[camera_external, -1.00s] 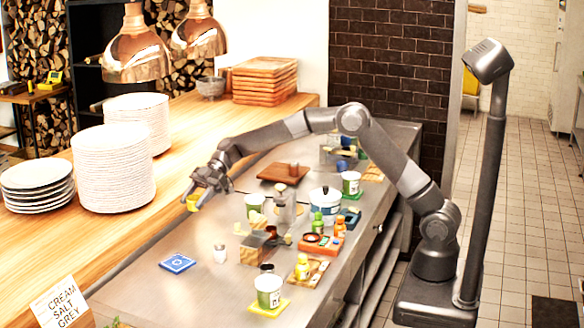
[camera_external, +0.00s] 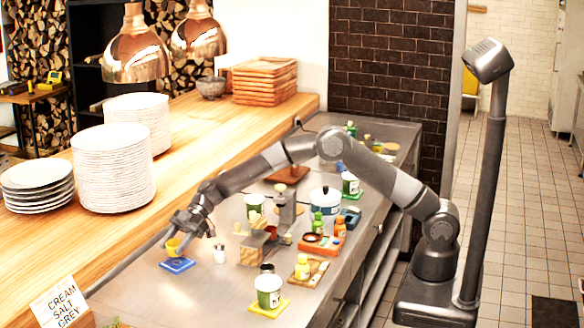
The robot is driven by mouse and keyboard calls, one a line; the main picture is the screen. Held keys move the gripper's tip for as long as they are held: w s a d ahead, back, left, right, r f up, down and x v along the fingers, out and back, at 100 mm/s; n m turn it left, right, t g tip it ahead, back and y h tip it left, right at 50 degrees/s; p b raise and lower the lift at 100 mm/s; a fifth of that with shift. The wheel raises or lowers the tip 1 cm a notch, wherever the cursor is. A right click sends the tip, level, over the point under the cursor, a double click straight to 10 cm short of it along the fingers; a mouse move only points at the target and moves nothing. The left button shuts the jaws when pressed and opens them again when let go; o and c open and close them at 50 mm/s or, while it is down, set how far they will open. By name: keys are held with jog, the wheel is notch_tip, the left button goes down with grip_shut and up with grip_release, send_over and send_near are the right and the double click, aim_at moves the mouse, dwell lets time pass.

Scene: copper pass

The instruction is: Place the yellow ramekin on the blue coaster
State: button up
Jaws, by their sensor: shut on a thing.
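The yellow ramekin (camera_external: 172,246) is held in my gripper (camera_external: 178,235) at the left part of the steel counter. The blue coaster (camera_external: 178,265) lies flat on the counter, directly below the ramekin in the picture. The ramekin looks upright, near the coaster's back edge. I cannot tell whether it touches the coaster or hangs just above it. My gripper is shut on the ramekin, and its fingers hide part of the ramekin's rim.
A wooden block stand (camera_external: 252,247) and a green-white tub on a yellow coaster (camera_external: 268,291) are farther right. The raised wooden shelf (camera_external: 38,245) borders the counter on the left. The counter's front left is clear.

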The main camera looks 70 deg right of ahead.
jog(key=shift+f, duration=1.55)
jog(key=o, duration=1)
jog(key=shift+f, duration=0.15)
